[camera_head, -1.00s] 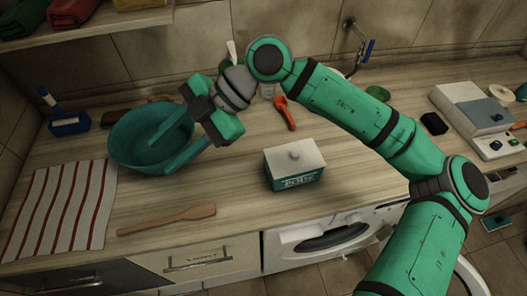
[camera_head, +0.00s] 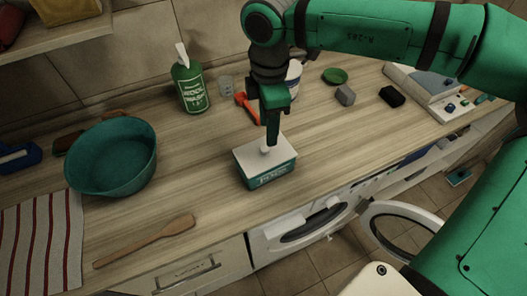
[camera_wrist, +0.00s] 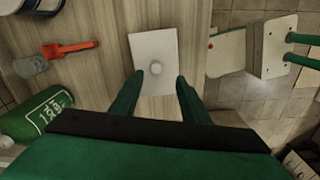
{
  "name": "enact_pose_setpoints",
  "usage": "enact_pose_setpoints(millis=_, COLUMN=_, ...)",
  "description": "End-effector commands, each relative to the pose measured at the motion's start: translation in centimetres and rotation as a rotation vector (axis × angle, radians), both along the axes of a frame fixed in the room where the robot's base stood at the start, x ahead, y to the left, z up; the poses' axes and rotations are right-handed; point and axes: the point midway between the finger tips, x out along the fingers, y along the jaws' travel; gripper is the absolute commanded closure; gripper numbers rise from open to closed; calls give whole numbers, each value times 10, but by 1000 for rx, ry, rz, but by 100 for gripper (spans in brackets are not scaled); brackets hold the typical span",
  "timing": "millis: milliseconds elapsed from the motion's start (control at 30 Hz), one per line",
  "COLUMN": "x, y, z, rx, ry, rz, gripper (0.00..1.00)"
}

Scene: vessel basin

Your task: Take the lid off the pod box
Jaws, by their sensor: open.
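The pod box (camera_head: 268,175) is a green box with white lettering, standing on the wooden counter near its front edge. Its white lid (camera_head: 250,154) is on top, with a small round pale knob (camera_wrist: 156,68) in the middle. My gripper (camera_head: 272,142) points down over the lid, its fingertips close to the knob. In the wrist view my gripper (camera_wrist: 152,82) is open, one green finger at each side just short of the knob. I cannot tell whether the fingers touch the lid.
A teal bowl (camera_head: 112,160), a wooden spoon (camera_head: 145,240) and a striped cloth (camera_head: 45,240) lie to the left. The washing machine door (camera_head: 395,235) hangs open below right.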

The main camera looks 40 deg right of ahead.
Motion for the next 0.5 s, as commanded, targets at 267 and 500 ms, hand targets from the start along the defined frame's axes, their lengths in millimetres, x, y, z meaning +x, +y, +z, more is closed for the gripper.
enact_pose_setpoints(millis=267, x=1, y=2, z=-29, rx=3, ry=-1, rz=3, gripper=58)
enact_pose_setpoints(millis=500, x=9, y=6, z=-53, rx=5, ry=0, rz=6, gripper=58)
